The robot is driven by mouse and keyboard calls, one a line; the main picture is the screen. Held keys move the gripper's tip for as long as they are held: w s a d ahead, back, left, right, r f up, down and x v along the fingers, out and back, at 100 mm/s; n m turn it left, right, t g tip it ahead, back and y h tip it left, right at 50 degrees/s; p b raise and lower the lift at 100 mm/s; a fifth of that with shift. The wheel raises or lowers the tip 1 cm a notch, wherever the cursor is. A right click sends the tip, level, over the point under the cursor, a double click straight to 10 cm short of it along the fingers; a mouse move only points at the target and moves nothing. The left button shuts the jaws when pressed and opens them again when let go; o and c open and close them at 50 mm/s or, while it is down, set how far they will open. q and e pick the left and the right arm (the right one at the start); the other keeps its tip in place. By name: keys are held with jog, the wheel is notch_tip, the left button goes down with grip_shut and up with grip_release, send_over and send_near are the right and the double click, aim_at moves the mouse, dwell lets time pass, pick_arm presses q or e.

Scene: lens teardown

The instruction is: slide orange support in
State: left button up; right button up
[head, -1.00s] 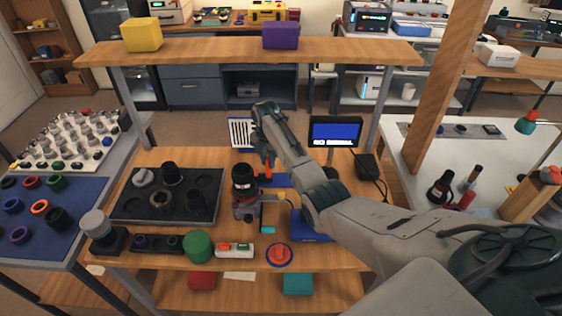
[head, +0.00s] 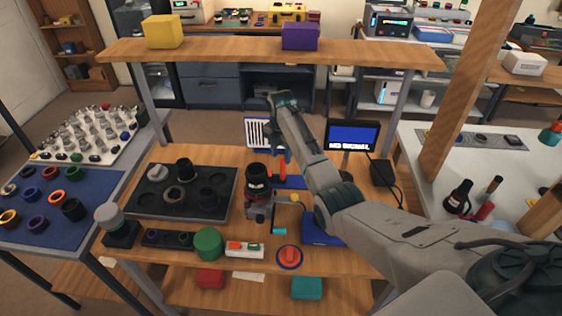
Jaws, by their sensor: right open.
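A small orange part (head: 283,170), which looks like the orange support, stands just right of the black lens (head: 257,180). The lens sits upright on a small grey and red holder (head: 256,208) at the middle of the bench. My right gripper (head: 277,152) reaches in from the right, its dark fingers pointing down just above and beside the orange part. It is open. I cannot tell whether the fingers touch the orange part or stand around it. My left gripper is not in view.
A black tray (head: 226,213) with lens parts lies to the left. A green cylinder (head: 208,243), a switch box (head: 244,250) and a red button (head: 289,256) line the front edge. A small blue screen (head: 352,134) stands at the back right. An upper shelf (head: 230,48) crosses behind.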

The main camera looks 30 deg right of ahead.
notch_tip(320, 180, up, 7)
jog(key=b, duration=0.1)
jog(key=shift+r+b, duration=0.2)
jog(key=shift+b, duration=0.1)
jog(key=shift+a+f, duration=0.1)
